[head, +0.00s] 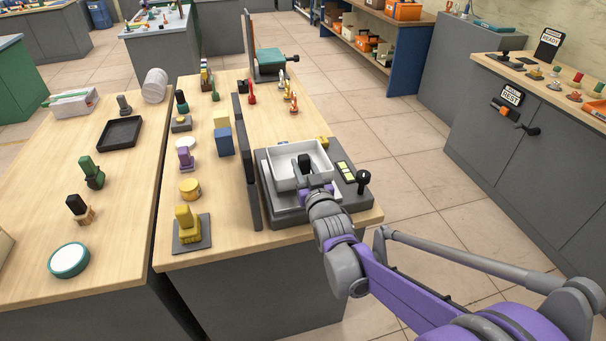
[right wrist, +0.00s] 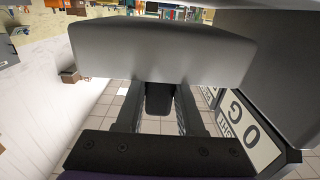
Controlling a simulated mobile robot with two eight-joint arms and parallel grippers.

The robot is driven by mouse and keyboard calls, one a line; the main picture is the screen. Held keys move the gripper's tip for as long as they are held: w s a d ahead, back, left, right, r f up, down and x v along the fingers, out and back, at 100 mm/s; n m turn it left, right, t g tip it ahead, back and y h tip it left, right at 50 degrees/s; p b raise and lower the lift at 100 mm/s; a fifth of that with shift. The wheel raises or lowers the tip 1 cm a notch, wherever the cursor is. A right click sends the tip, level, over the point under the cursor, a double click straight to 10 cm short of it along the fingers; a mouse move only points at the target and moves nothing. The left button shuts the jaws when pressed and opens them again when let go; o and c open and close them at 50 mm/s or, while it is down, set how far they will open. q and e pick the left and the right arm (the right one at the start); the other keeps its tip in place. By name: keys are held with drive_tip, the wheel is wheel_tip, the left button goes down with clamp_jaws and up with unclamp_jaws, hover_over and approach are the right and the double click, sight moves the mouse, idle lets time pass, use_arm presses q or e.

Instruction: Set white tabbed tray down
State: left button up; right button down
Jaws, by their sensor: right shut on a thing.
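The white tabbed tray (head: 284,158) is over the flat top of a dark grey scale-like device (head: 262,196) at the front right of the middle bench. It looks level, but I cannot tell whether it rests on the device or hangs just above it. My right gripper (head: 314,187) reaches in from the lower right and is shut at the tray's near side. In the right wrist view, a dark tab (right wrist: 158,101) sits between the fingers of my right gripper (right wrist: 158,112). My left gripper is not in view.
Yellow (head: 187,224) and purple (head: 186,158) pieces and a blue block (head: 224,142) stand further left.

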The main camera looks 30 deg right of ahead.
drive_tip(key=shift+f, duration=1.15)
drive_tip(key=shift+f+b, duration=0.2)
drive_tip(key=shift+b, duration=0.15)
drive_tip(key=c, duration=0.5)
unclamp_jaws()
drive_tip(key=shift+r, duration=0.1)
